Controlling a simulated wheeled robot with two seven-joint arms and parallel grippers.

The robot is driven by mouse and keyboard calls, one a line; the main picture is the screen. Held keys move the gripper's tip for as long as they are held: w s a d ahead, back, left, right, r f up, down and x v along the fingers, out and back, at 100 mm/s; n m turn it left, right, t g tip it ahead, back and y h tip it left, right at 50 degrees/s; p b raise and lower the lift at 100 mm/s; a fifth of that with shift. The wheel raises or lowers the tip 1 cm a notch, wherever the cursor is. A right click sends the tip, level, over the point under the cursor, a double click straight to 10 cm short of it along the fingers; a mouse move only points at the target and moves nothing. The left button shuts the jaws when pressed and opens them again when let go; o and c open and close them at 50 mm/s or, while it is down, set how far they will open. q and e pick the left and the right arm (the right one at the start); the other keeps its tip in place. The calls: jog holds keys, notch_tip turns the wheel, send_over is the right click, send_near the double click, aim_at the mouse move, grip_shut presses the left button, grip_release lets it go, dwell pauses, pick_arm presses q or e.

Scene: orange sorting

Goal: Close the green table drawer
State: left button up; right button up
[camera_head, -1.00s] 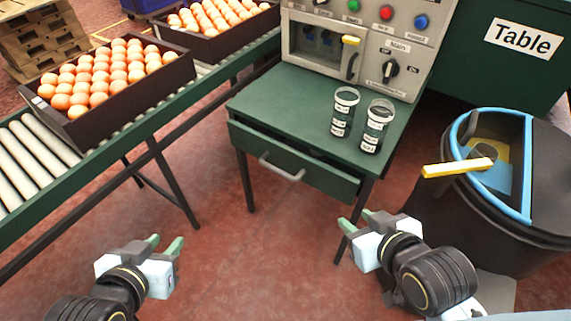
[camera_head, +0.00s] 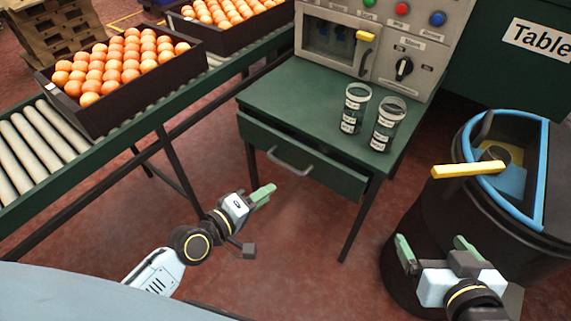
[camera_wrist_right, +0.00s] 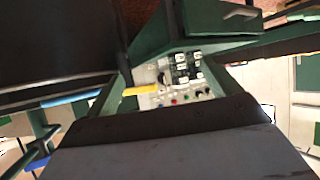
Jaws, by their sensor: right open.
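The green table drawer (camera_head: 310,168) is under the front edge of the green table (camera_head: 290,98). Its front panel stands out a little from the table, with a dark gap behind its top edge. A metal handle (camera_head: 288,163) is on the panel. My left gripper (camera_head: 265,192) is in front of and below the handle, apart from it in the picture. Its fingers are seen from the side and overlap, so its opening is unclear. My right gripper (camera_head: 434,246) is open and empty, right of the table and in front of the bin.
Two labelled jars (camera_head: 387,124) stand on the table before a control panel (camera_head: 405,45). A black bin (camera_head: 450,215) with a blue rim and yellow bar (camera_head: 468,170) is at the right. A roller conveyor (camera_head: 40,140) with fruit crates (camera_head: 125,95) runs at the left.

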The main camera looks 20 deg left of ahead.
pick_arm(q)
jog(key=w+a+f+n+t+y, duration=0.1)
jog(key=w+a+f+n, duration=0.1)
jog(key=a+n, duration=0.15)
jog(key=b, duration=0.2)
send_near(284, 164)
jog(key=f+x, duration=0.1)
jog(key=x, duration=0.3)
jog(key=shift+n, duration=0.35)
jog(key=shift+a+b+x, duration=0.2)
jog(key=shift+b+x, duration=0.7)
jog(key=shift+x, duration=2.25)
pick_arm(e)
jog(key=w+a+r+t+y, duration=0.1)
jog(key=a+r+t+y, duration=0.2)
jog(key=r+t, duration=0.7)
jog(key=shift+r, duration=2.25)
pick_arm(q)
jog(key=shift+w+r, duration=0.1)
jog(key=shift+r, duration=0.1)
pick_arm(e)
jog(key=shift+w, duration=0.1)
pick_arm(q)
grip_shut()
pick_arm(e)
jog(key=shift+a, duration=0.1)
